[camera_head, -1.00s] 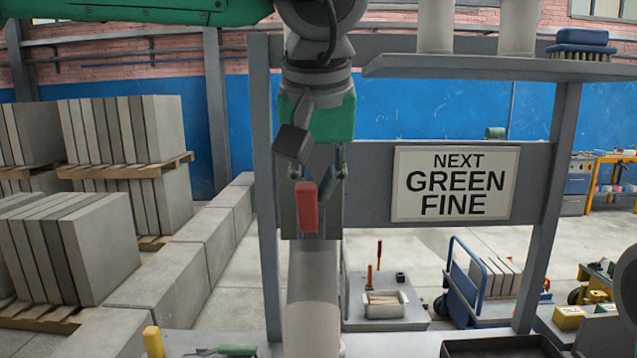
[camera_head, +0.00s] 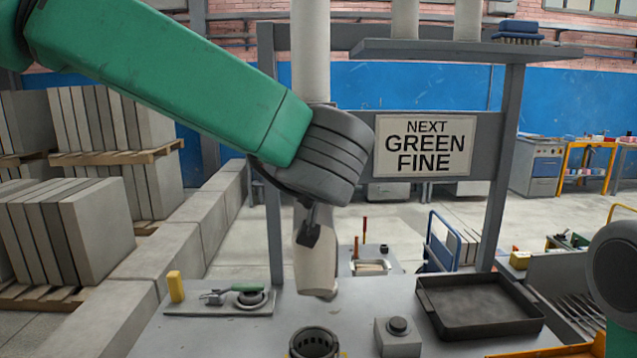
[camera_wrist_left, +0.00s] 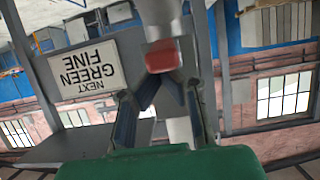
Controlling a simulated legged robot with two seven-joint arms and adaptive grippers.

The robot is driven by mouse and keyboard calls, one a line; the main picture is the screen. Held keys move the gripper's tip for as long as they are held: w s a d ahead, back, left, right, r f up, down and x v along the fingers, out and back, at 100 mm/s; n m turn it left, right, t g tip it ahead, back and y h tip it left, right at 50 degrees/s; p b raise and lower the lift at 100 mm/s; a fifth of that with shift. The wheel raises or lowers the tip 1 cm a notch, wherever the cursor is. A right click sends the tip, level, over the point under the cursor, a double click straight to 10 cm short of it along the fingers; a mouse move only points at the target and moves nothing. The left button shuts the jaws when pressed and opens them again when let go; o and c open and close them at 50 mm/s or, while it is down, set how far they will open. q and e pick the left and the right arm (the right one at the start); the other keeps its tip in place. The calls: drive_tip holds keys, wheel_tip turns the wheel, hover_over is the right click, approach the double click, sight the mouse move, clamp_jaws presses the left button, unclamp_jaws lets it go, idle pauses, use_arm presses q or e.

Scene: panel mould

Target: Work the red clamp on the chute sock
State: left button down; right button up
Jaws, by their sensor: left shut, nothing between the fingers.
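The pale chute sock (camera_head: 316,262) hangs in the middle of the head view, its lower end above the bench. My left arm crosses in front, and its grey wrist hides the clamp and my left fingers there. In the left wrist view, which is upside down, the red clamp (camera_wrist_left: 163,56) shows against the pale sock (camera_wrist_left: 160,14). My left gripper (camera_wrist_left: 160,92) is shut and empty, its dark fingertips just short of the clamp. Contact cannot be told. My right gripper is not in view.
On the bench stand a round dark ring (camera_head: 314,343), a grey box with a dark button (camera_head: 398,336) and a dark tray (camera_head: 478,305). A small board (camera_head: 225,310) with tools lies left. The frame post (camera_head: 505,170) and sign (camera_head: 425,146) stand behind.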

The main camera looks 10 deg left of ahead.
use_arm(q)
drive_tip(key=shift+a+f+t, duration=0.3)
drive_tip(key=shift+f+t, duration=0.1)
drive_tip(key=shift+f, duration=0.25)
drive_tip(key=shift+w+a+f+t+b, duration=0.15)
drive_tip(key=shift+a+f+t+b, duration=0.15)
drive_tip(key=shift+a+f+b, duration=0.15)
drive_tip(key=shift+f, duration=0.3)
drive_tip(key=shift+d+f, duration=0.15)
drive_tip(key=shift+d, duration=0.25)
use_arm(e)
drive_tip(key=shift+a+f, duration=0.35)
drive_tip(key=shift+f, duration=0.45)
use_arm(q)
drive_tip(key=shift+a+f, duration=0.1)
drive_tip(key=shift+f, duration=0.05)
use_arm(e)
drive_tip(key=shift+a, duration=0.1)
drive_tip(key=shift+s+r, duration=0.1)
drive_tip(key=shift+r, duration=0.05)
